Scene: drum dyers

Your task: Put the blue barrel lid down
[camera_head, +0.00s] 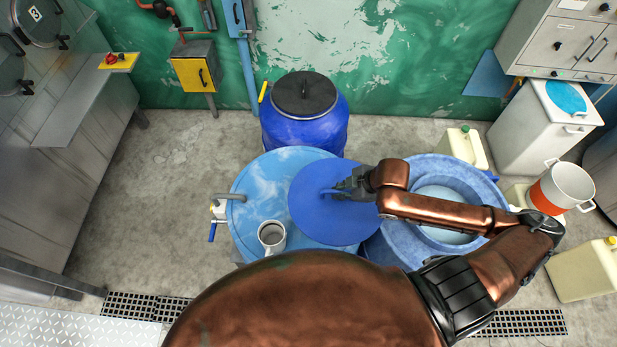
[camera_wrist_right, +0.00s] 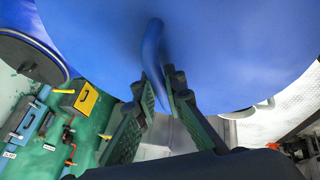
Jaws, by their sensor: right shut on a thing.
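The blue barrel lid (camera_head: 318,218) is a flat round disc with a bent handle (camera_head: 330,192). My right gripper (camera_head: 340,190) is shut on that handle. In the right wrist view the lid (camera_wrist_right: 220,50) fills the top, and its handle (camera_wrist_right: 152,45) runs down between the fingers (camera_wrist_right: 160,95). In the head view the lid overlaps the right part of a light blue round top (camera_head: 265,185) and the left edge of an open blue barrel (camera_head: 395,240). I cannot tell whether it touches either. My left gripper is not in view.
A metal mug (camera_head: 272,236) stands on the light blue top, close to the lid's left side. A blue barrel with a black lid (camera_head: 304,120) stands behind. Pale canisters (camera_head: 465,147) (camera_head: 585,272) and a white-orange pot (camera_head: 562,188) are at right. The floor at left (camera_head: 165,190) is clear.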

